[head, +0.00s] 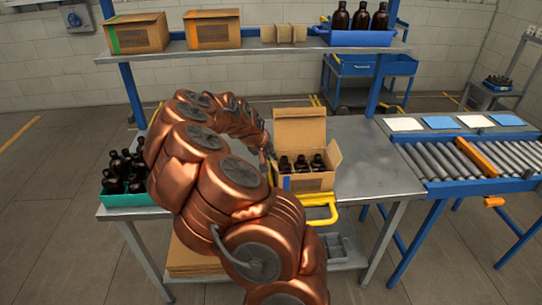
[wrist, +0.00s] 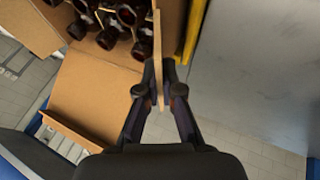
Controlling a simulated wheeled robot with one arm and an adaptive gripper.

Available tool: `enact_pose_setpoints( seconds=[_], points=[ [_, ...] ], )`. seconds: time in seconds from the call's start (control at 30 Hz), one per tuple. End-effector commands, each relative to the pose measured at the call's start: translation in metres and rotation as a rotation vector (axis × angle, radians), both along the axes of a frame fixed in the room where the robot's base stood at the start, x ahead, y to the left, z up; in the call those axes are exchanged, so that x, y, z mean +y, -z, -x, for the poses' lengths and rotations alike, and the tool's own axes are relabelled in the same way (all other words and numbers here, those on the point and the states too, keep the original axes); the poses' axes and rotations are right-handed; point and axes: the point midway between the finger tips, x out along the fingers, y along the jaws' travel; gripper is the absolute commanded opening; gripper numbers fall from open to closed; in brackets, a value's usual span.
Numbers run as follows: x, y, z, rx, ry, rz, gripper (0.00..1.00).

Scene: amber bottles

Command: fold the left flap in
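An open cardboard box (head: 308,183) stands on the metal table with dark amber bottles (head: 302,164) inside. Its back flap (head: 300,128) stands up and its right flap (head: 334,155) leans outward. The left flap is hidden behind my arm in the head view. In the wrist view, that flap (wrist: 158,40) appears nearly edge-on beside the bottles (wrist: 120,20). My gripper (wrist: 160,80) has one fingertip on each side of it and looks closed on its edge. The wide back flap (wrist: 98,95) lies to its left. The head view hides my gripper.
A teal crate of bottles (head: 126,198) stands at the table's left end. A yellow rail (head: 326,212) runs beside the box. A shelf (head: 250,48) with cartons and a blue bottle bin (head: 358,38) spans above. The table (head: 372,165) is clear right of the box.

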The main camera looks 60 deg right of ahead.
Motion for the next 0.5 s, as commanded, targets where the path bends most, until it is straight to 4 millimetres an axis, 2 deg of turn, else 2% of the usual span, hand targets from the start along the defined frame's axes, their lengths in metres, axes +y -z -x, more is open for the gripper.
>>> enact_pose_setpoints(
  seconds=[0.5],
  points=[
    [-0.0003,0.0004,0.0003,-0.019,0.001,-0.014,0.0]
  ],
)
